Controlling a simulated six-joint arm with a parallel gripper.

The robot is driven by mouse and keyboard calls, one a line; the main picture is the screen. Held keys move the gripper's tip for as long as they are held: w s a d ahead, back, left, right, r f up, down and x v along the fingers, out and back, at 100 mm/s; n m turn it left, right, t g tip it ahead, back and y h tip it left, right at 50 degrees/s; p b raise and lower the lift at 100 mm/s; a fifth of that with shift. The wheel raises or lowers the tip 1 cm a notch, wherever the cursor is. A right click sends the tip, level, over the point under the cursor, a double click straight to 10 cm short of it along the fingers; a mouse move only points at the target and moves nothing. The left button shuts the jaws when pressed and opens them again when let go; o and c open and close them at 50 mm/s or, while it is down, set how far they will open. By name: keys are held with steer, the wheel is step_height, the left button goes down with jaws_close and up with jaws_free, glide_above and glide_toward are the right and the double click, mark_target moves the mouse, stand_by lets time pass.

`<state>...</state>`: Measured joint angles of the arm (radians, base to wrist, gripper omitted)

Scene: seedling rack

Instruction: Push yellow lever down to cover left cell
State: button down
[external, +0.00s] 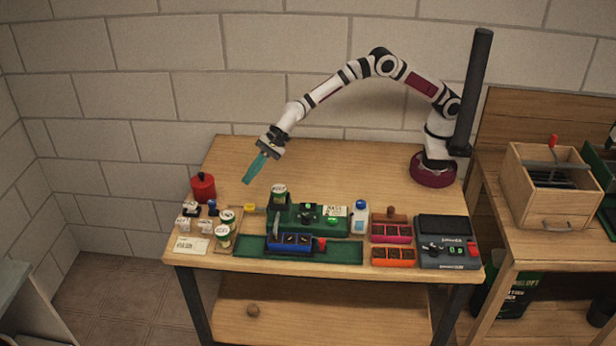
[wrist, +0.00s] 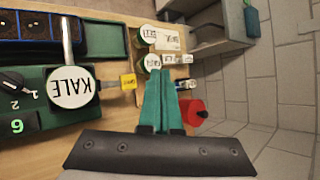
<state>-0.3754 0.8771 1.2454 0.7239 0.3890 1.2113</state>
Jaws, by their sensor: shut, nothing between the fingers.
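A yellow block (external: 250,207), which looks like the lever's end, juts from the left of the green station (external: 309,222). It also shows in the wrist view (wrist: 128,81), beside the round KALE can (wrist: 70,87). A blue tray (external: 289,242) with dark cells stands in front of the station, and part of it shows in the wrist view (wrist: 30,24). A grey rod (wrist: 67,38) runs from the can toward the tray. Whether the left cell is covered is unclear. My gripper (external: 247,181), with teal fingers (wrist: 158,75), is shut and empty, above and behind the yellow block, apart from it.
A red canister (external: 203,187) and several small labelled pots (external: 226,224) stand at the left. A white bottle (external: 359,218), red trays (external: 391,233) and a dark scale-like device (external: 446,240) stand to the right. The table's back half is clear.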

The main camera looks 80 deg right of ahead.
mark_target(249, 207)
steer(key=shift+f, duration=3.6)
steer(key=shift+f, duration=0.1)
steer(key=shift+f, duration=0.3)
steer(key=shift+f, duration=1.3)
steer(key=shift+w, duration=0.1)
stand_by(0.4)
steer(key=shift+r, duration=1.75)
steer(key=shift+r, duration=2.5)
